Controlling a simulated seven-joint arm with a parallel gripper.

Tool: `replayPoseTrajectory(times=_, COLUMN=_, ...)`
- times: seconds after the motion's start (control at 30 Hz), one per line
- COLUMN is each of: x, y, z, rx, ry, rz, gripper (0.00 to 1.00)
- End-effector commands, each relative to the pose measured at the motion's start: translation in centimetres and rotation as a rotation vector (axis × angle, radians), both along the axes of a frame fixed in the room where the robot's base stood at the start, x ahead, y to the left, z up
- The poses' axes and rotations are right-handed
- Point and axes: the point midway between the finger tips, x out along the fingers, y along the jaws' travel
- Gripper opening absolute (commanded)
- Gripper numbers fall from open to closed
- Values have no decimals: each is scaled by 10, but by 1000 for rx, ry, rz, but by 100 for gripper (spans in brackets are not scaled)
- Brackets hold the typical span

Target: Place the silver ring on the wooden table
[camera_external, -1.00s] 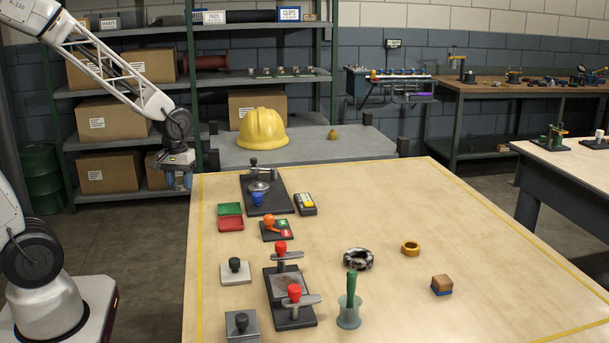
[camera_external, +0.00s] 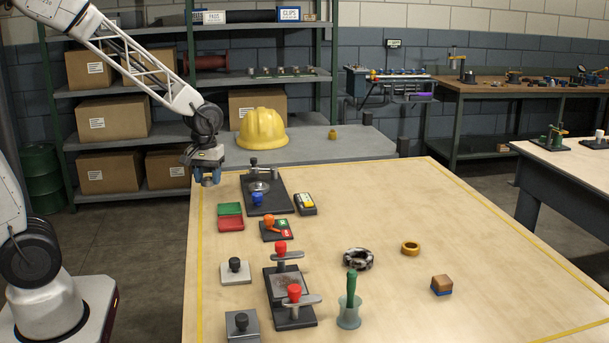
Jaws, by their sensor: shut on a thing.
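My gripper (camera_external: 208,177) has blue fingers and hangs at the far left corner of the wooden table (camera_external: 480,220), pointing down. It is shut on a small grey metallic piece, which looks like the silver ring (camera_external: 208,181); the fingers hide part of it. The piece seems to be above the table's edge, but I cannot tell its exact height. The table top is pale wood with a yellow line near its border.
A black fixture with clamp (camera_external: 277,203), green and red trays (camera_external: 231,223), a red-knobbed clamp fixture (camera_external: 290,290) and knobbed blocks stand on the left. A speckled ring (camera_external: 357,259), gold ring (camera_external: 410,248), green-handled tool (camera_external: 350,300) and wood-blue block (camera_external: 441,285) stand further right. The right side is clear.

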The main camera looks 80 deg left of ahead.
Motion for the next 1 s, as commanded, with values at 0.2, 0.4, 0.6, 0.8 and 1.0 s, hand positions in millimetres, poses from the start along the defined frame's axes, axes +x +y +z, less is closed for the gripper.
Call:
replayPoseTrajectory(times=0.2, x=60, y=-19, z=4, rx=-1, ry=1, rz=-5, gripper=22)
replayPoseTrajectory(times=0.4, x=112, y=-42, z=7, rx=-1, ry=1, rz=-5, gripper=22)
replayPoseTrajectory(times=0.6, x=163, y=-70, z=7, rx=0, ry=0, rz=-5, gripper=22)
replayPoseTrajectory(times=0.8, x=211, y=-105, z=5, rx=-1, ry=1, rz=-5, gripper=22)
replayPoseTrajectory(times=1.0, x=258, y=-145, z=2, rx=0, ry=0, rz=-5, gripper=22)
